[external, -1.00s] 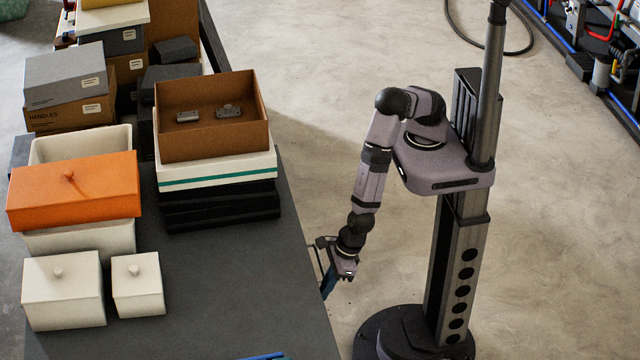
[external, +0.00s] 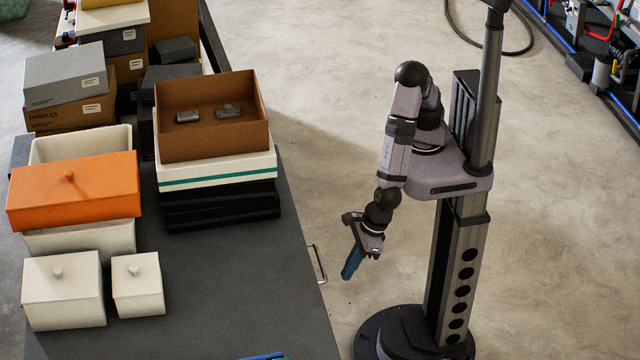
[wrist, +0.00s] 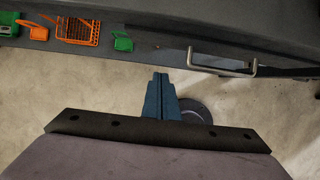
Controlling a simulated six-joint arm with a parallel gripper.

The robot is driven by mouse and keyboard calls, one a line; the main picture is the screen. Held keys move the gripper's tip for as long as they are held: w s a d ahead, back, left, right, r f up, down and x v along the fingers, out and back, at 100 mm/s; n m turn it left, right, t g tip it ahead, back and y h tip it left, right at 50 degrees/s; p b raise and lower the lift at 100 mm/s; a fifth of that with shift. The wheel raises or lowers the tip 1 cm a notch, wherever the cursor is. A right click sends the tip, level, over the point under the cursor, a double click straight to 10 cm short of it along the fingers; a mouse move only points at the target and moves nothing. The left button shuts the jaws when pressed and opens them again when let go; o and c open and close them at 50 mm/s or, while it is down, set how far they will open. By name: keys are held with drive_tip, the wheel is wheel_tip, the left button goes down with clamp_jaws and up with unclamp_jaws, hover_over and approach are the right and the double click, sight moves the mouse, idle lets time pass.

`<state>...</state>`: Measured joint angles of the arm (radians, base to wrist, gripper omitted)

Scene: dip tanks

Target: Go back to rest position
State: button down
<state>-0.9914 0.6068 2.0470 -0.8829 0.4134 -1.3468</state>
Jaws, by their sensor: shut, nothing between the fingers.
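My gripper (external: 351,264) hangs beside the dark table, over the open floor between the table's right edge and my base. Its blue fingers point down and are shut with nothing between them. In the wrist view the fingers (wrist: 160,82) show together in the middle, above the pale floor. A grey metal handle (wrist: 222,66) on the table's side shows beyond them, apart from the fingers. The same handle shows in the external view (external: 317,264), left of my gripper.
The table (external: 230,290) carries an orange lidded tank (external: 75,190), white lidded boxes (external: 62,295) and a brown open box (external: 212,145) with grey parts. In the wrist view, an orange basket (wrist: 78,30) and green pieces (wrist: 122,42) lie along the table. Floor around my gripper is clear.

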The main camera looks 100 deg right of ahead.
drive_tip(key=shift+v, duration=1.4)
drive_tip(key=s+d+m+g+h, duration=0.25)
drive_tip(key=s+d+m, duration=0.45)
drive_tip(key=m, duration=0.5)
drive_tip(key=s+d+m+g+h, duration=0.1)
drive_tip(key=s+d+m+g, duration=0.3)
drive_tip(key=d+m, duration=0.65)
drive_tip(key=w+d+r+m+t+y, duration=0.1)
drive_tip(key=w+d+r+m, duration=0.1)
drive_tip(key=d+r+m, duration=0.2)
drive_tip(key=w+d+r+m+t+y, duration=0.1)
drive_tip(key=d+r+m, duration=0.3)
drive_tip(key=d+m, duration=0.5)
drive_tip(key=shift+w+d+y, duration=0.3)
drive_tip(key=shift+w+y, duration=0.4)
drive_tip(key=shift+y, duration=0.05)
drive_tip(key=shift+m, duration=0.25)
